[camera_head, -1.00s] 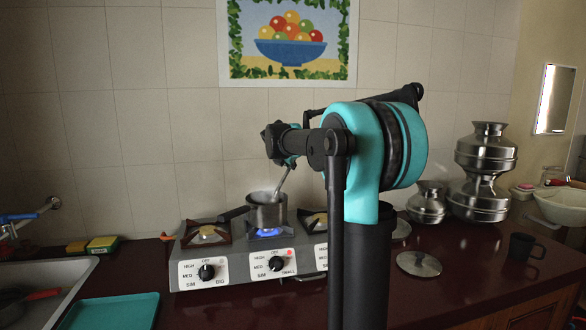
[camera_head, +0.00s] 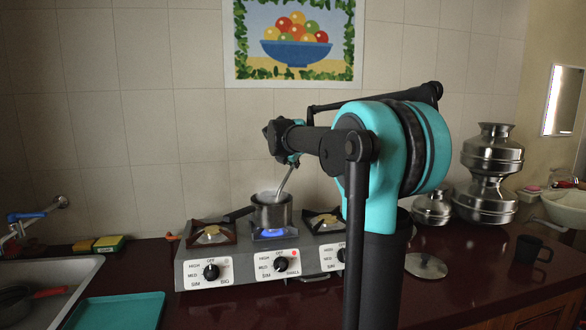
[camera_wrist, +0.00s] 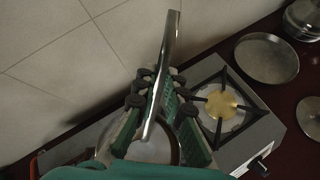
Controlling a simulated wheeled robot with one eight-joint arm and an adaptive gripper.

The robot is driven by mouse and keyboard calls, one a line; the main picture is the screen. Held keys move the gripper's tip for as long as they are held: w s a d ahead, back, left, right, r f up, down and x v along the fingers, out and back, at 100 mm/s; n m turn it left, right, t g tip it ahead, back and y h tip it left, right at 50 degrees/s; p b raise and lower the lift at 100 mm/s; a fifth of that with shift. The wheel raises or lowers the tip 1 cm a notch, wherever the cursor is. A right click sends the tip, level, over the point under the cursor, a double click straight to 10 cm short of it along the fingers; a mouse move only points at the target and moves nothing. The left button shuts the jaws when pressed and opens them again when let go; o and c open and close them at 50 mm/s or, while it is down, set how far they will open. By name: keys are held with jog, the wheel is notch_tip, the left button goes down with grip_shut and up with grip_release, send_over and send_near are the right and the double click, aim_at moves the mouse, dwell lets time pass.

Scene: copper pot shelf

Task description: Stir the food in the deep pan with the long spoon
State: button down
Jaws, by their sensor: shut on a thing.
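The deep pan (camera_head: 271,212) is a small steel pot with a dark handle pointing left. It sits on the middle burner over a blue flame. The long spoon (camera_head: 284,181) is a thin metal rod that slants down into the pan. My gripper (camera_head: 292,158) is above the pan, shut on the upper part of the spoon. In the wrist view, the spoon (camera_wrist: 168,50) runs between the green fingers of my gripper (camera_wrist: 155,92). The pan (camera_wrist: 150,150) shows partly behind the fingers. The food and the spoon's lower end are hidden inside the pan.
The grey stove (camera_head: 231,262) has free burners on both sides of the pan. Steel pots (camera_head: 491,170), a lid (camera_head: 426,266) and a dark mug (camera_head: 528,249) stand at right. A teal tray (camera_head: 118,312) and a sink are at left. The tiled wall is close behind.

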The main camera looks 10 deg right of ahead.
notch_tip(320, 180, up, 9)
jog(key=shift+f, duration=0.2)
dwell(0.7)
dwell(0.6)
jog(key=shift+r, duration=2.5)
